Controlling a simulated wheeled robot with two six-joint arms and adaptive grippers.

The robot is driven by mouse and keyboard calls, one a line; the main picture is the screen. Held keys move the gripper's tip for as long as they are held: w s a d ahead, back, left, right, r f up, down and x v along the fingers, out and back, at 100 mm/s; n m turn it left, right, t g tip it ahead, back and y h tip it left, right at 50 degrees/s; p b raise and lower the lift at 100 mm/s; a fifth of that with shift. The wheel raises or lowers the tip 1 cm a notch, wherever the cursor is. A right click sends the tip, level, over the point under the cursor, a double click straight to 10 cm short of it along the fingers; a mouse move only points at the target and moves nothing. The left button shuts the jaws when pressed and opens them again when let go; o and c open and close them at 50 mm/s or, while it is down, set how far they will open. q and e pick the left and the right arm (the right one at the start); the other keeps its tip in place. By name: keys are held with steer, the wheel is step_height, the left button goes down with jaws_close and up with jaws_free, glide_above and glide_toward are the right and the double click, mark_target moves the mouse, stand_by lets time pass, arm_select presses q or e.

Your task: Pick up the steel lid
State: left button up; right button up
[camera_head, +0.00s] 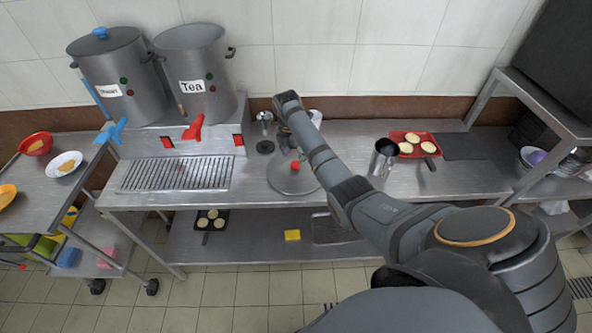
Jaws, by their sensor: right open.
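The steel lid (285,182) lies flat on the steel counter near the middle of the picture. It is round and has a red knob (295,166) at its centre. My right arm comes in from the lower right and covers the lid's right edge. My right gripper (284,128) is at the far end of that arm, beyond the lid. It is open, small in the picture and largely hidden by its wrist, and it is apart from the knob. My left gripper is not in view.
Two stockpots, one closed (112,72) and one marked Tea (200,100), stand at the back left above a drain grate (177,174). A steel cup (383,158) and a red tray (401,137) stand to the right. A cart (60,205) is at the left.

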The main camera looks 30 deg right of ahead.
mark_target(296, 164)
steer(key=f, duration=0.2)
steer(key=d+f+p, duration=0.1)
steer(key=f, duration=0.1)
steer(key=shift+f, duration=0.4)
steer(key=shift+a+r, duration=0.1)
jaws_close()
